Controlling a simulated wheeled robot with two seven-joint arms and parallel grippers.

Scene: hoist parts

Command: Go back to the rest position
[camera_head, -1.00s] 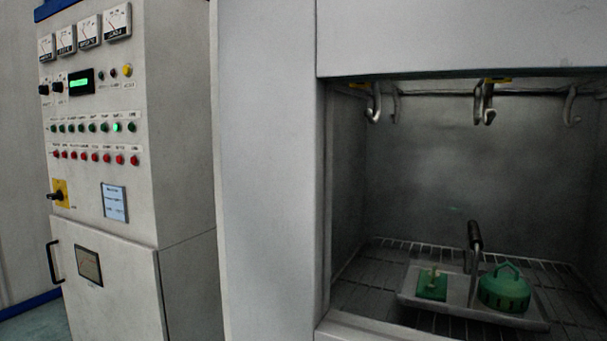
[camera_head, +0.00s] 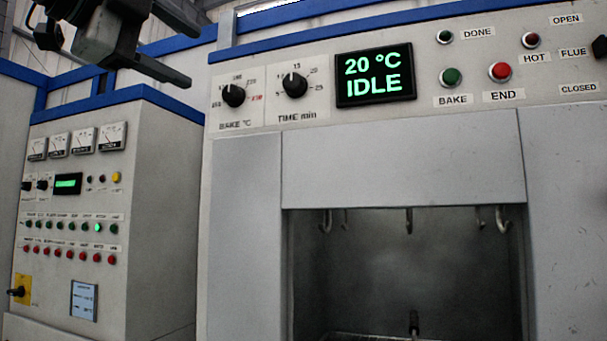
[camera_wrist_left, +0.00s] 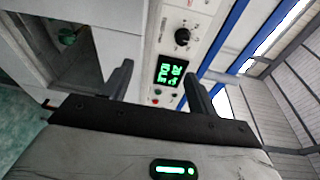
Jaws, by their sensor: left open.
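My left gripper (camera_head: 198,52) is at the top left in the head view, dark, with its two fingers spread and nothing between them. It is raised in front of the cabinets, near the upper left of the oven front. In the left wrist view its fingers (camera_wrist_left: 160,70) stand apart and empty, with the oven's display (camera_wrist_left: 170,72) showing between and beyond them. My right gripper is not in view.
The oven display (camera_head: 375,78) reads 20 °C IDLE. A control cabinet (camera_head: 160,215) stands left. A green thing (camera_wrist_left: 67,36) shows in the wrist view.

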